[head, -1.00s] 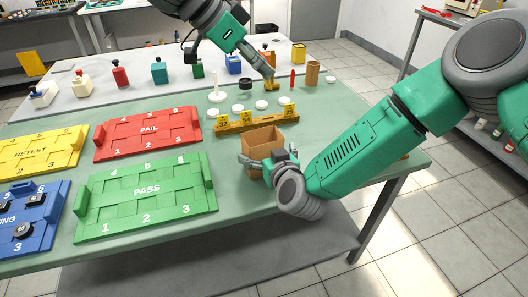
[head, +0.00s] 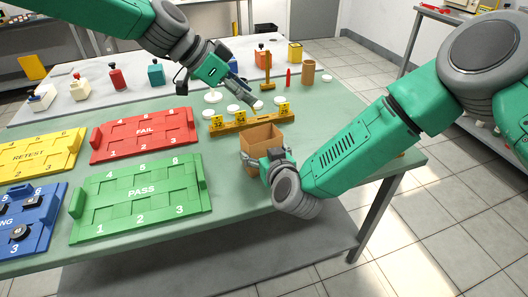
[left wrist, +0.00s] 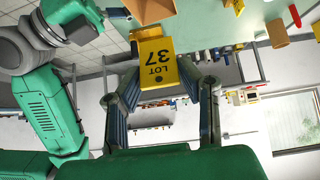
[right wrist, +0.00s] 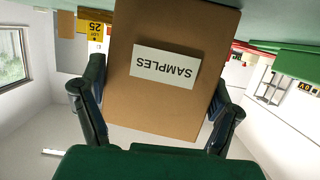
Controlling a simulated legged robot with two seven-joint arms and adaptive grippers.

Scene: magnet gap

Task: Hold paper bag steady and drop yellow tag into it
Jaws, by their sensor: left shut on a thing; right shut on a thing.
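The open-topped brown paper bag (head: 262,138) stands upright near the front right of the green table. My right gripper (head: 263,160) is shut on it, with its fingers on either side; its SAMPLES label shows upside down in the right wrist view (right wrist: 165,66). My left gripper (head: 254,101) is in the air behind the bag, near the tag rack. It is shut on the yellow tag, marked LOT 37 in the left wrist view (left wrist: 154,66). I cannot make out that tag clearly in the head view.
White discs (head: 233,110), a yellow post stand (head: 268,75), a red marker (head: 289,77) and a brown cup (head: 308,72) lie beyond. Green PASS (head: 140,192) and red FAIL (head: 143,135) trays are left.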

